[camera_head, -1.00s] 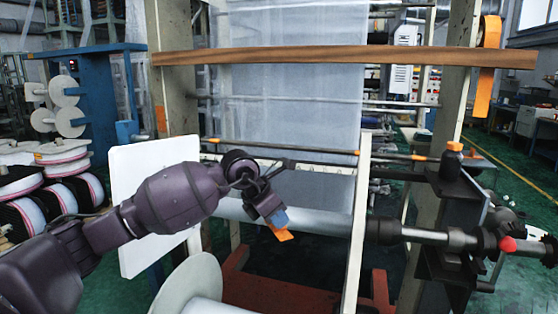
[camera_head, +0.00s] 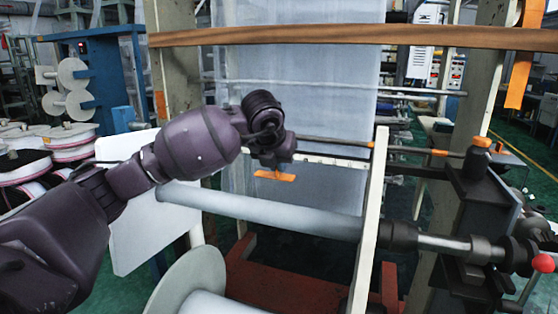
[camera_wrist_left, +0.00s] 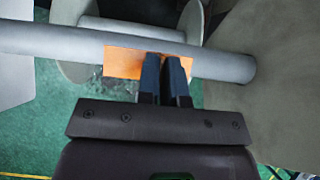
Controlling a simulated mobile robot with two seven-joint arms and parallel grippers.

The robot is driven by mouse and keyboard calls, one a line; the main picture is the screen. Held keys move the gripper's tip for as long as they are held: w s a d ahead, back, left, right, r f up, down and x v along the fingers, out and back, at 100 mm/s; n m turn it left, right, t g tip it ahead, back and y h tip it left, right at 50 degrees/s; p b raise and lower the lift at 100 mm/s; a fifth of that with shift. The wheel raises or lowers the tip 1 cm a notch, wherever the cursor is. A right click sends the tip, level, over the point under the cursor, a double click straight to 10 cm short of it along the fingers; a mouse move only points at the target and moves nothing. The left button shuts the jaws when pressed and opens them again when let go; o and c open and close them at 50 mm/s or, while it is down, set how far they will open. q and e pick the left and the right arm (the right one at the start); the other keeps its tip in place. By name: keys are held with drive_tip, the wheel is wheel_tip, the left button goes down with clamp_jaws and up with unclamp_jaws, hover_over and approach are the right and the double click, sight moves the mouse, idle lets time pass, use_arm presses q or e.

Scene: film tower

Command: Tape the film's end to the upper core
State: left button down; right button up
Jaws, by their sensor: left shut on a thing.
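The upper core (camera_head: 260,210) is a bare grey tube lying across the frame; it also crosses the left wrist view (camera_wrist_left: 50,41). The translucent film (camera_head: 290,115) hangs behind it as a wide sheet. My left gripper (camera_head: 275,165) hangs just above and behind the core's middle in the head view. It is shut on an orange piece of tape (camera_head: 275,176). In the left wrist view, the tape (camera_wrist_left: 122,62) sticks out to the left of the closed fingers (camera_wrist_left: 166,62) and overlaps the core; I cannot tell whether it touches. My right gripper is out of view.
A wooden bar (camera_head: 370,37) crosses above. A pale upright (camera_head: 368,215) stands right of my gripper, and a white panel (camera_head: 130,230) stands left. A dark shaft with a red knob (camera_head: 543,263) is at the right. A pale disc (camera_head: 192,278) lies below. Orange tape (camera_head: 520,75) hangs upper right.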

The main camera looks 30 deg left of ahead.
sight(277, 175)
use_arm(q)
drive_tip(key=shift+f, duration=0.8)
drive_tip(key=shift+f+b, duration=0.95)
drive_tip(key=shift+f, duration=1.35)
drive_tip(key=shift+f+b, duration=0.35)
drive_tip(key=shift+f, duration=0.15)
drive_tip(key=shift+f, duration=0.15)
drive_tip(key=shift+f+b, duration=0.25)
drive_tip(key=shift+b, duration=0.15)
